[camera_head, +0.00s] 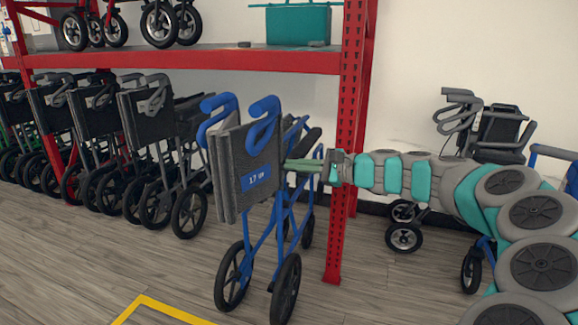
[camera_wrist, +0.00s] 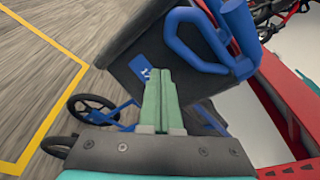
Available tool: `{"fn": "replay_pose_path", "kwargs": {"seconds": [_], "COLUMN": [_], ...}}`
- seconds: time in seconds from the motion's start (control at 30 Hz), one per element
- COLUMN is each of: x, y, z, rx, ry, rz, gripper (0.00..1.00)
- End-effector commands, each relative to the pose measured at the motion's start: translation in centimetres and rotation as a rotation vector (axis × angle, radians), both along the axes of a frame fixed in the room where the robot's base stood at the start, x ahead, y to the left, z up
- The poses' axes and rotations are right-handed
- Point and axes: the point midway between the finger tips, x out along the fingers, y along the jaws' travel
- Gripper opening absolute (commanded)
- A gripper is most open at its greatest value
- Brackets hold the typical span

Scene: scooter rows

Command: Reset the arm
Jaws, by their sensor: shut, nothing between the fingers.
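My arm reaches in from the right in the head view. My gripper (camera_head: 290,165) has its two green fingers pressed together and empty, pointing left beside the dark grey folded panel of a blue-framed wheeled chair (camera_head: 240,170). In the wrist view my gripper (camera_wrist: 160,75) is shut too, with the chair's dark panel (camera_wrist: 165,45) and blue handles (camera_wrist: 205,45) beyond the fingertips. I cannot tell whether the fingertips touch the chair.
A red shelf rack (camera_head: 345,120) stands close behind the fingers. Dark folded chairs (camera_head: 90,130) line up at the left. Another grey chair (camera_head: 500,130) stands behind my arm. A yellow floor line (camera_head: 150,305) marks open wooden floor in front.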

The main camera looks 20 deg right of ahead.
Motion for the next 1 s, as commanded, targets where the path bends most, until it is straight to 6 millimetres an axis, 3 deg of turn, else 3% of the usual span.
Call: {"fn": "replay_pose_path", "kwargs": {"seconds": [0.37, 0.47, 0.57, 0.67, 0.8, 0.9, 1.0], "x": [0.0, -0.6, -2.5, -6.2, -13.3, -19.2, -25.1], "y": [0.1, 1.5, 5.0, 10.2, 16.4, 18.9, 19.3], "z": [0.0, 0.2, 0.3, -0.1, -2.6, -5.6, -9.0], "rx": [-0.002, -0.032, -0.116, -0.26, -0.509, -0.7, -0.894], "ry": [0.0, -0.007, -0.029, -0.06, -0.103, -0.12, -0.119], "rz": [0.003, 0.035, 0.122, 0.268, 0.504, 0.685, 0.857], "gripper": [0.0, 0.0, 0.0, 0.0, 0.0, 0.0, 0.0]}}
